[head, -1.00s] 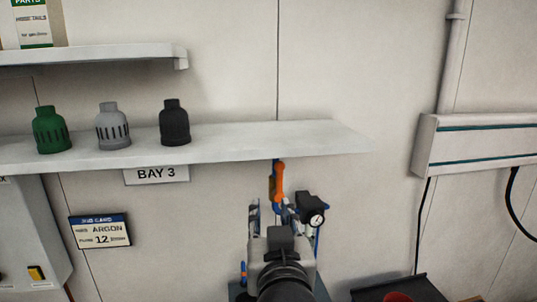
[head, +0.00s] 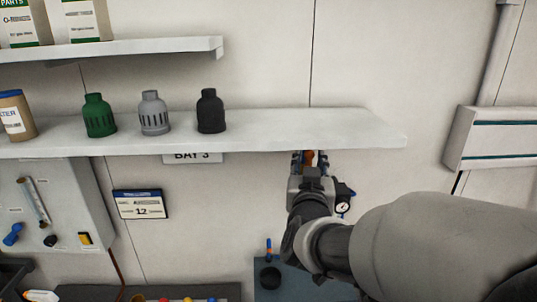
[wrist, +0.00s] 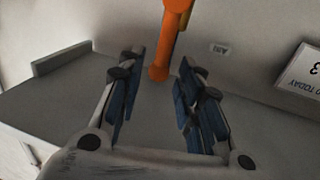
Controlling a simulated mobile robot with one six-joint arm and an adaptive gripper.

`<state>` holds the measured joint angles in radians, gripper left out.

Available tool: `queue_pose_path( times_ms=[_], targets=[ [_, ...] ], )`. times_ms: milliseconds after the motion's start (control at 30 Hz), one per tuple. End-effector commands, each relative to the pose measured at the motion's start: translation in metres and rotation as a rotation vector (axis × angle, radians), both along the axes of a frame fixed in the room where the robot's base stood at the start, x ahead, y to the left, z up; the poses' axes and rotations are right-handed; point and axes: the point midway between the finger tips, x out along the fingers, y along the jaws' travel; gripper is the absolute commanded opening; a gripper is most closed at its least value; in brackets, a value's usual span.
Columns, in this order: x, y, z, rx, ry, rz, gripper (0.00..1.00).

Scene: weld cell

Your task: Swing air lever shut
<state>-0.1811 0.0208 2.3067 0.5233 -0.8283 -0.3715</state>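The orange air lever (wrist: 174,22) enters from the top of the wrist view, its rounded end between my fingertips. My gripper (wrist: 158,68) is open, one blue-padded finger on each side of the lever with visible gaps. In the head view the lever (head: 309,159) shows only as a small orange patch at my fingertips, just under the lower shelf's front edge. My gripper (head: 310,158) and wrist hide most of it and the pipe behind. The round pressure gauge (head: 342,207) is just right of my gripper.
The lower shelf (head: 270,131) runs close above my gripper and carries green, grey and black cups (head: 210,111). A control panel (head: 60,205) is at the left. A wall box (head: 500,138) is at the right.

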Motion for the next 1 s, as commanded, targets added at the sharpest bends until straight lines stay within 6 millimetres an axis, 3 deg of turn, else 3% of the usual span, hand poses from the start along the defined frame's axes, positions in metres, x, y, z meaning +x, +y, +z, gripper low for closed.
queue_pose_path(
  times_ms=[100,233,633,1000],
  targets=[
    [0.02,-0.004,0.0,-0.001,0.001,-0.001,0.33],
    [0.032,-0.007,0.0,0.0,0.001,-0.001,0.33],
    [0.039,-0.008,0.0,0.0,0.0,0.0,0.32],
    [0.038,-0.008,0.0,0.0,0.0,0.0,0.08]
  ],
)
